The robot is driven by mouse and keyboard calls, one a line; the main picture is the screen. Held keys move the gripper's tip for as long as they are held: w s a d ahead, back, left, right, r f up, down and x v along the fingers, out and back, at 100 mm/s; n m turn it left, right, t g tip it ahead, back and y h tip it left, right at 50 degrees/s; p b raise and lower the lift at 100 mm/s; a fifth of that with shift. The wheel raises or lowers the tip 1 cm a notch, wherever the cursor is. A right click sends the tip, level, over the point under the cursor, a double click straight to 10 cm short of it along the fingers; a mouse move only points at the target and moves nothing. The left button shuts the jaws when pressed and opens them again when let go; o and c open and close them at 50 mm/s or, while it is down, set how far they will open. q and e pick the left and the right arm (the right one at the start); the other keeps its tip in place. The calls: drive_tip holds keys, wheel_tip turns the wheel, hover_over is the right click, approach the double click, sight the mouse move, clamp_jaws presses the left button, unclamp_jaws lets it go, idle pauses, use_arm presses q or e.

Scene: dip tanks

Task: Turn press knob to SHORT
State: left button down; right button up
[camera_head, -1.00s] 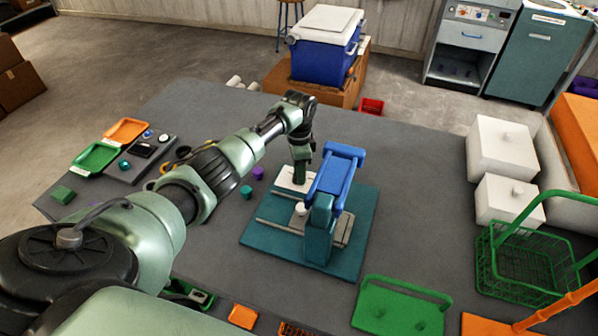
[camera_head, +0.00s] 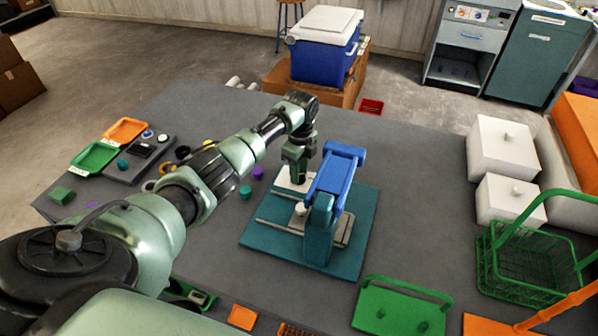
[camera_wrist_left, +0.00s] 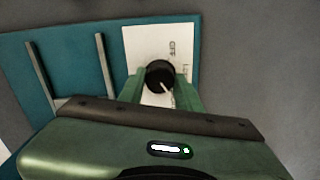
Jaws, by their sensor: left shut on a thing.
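The press (camera_head: 318,232) has a teal base and upright and a blue lever arm (camera_head: 337,172). It stands on the grey table. A white label plate (camera_wrist_left: 181,46) lies on the far end of its base. A round black knob (camera_wrist_left: 159,74) with a white pointer line sits on the plate. The pointer aims toward the lower right of the wrist view. Some lettering on the plate is too small or covered to read fully. My left gripper (camera_head: 297,178) points down at the plate, and its green fingers (camera_wrist_left: 161,90) are shut on the knob's sides. My right gripper is not in view.
Green (camera_head: 96,158) and orange (camera_head: 126,130) trays lie at the left. Small green (camera_head: 246,191) and purple (camera_head: 258,173) pieces lie beside the press. White boxes (camera_head: 503,150) and a green basket (camera_head: 528,262) stand at the right. A green tray (camera_head: 398,308) lies in front.

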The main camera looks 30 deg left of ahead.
sight(301, 174)
use_arm(q)
drive_tip(key=shift+m, duration=0.4)
drive_tip(key=c, duration=1)
unclamp_jaws()
drive_tip(key=shift+d, duration=0.1)
drive_tip(key=shift+o, duration=0.2)
drive_tip(key=shift+r, duration=0.1)
drive_tip(key=r, duration=0.3)
drive_tip(key=r+b, duration=0.1)
drive_tip(key=r, duration=0.3)
drive_tip(key=shift+w+r+b, duration=0.2)
drive_tip(key=shift+r+b, duration=0.1)
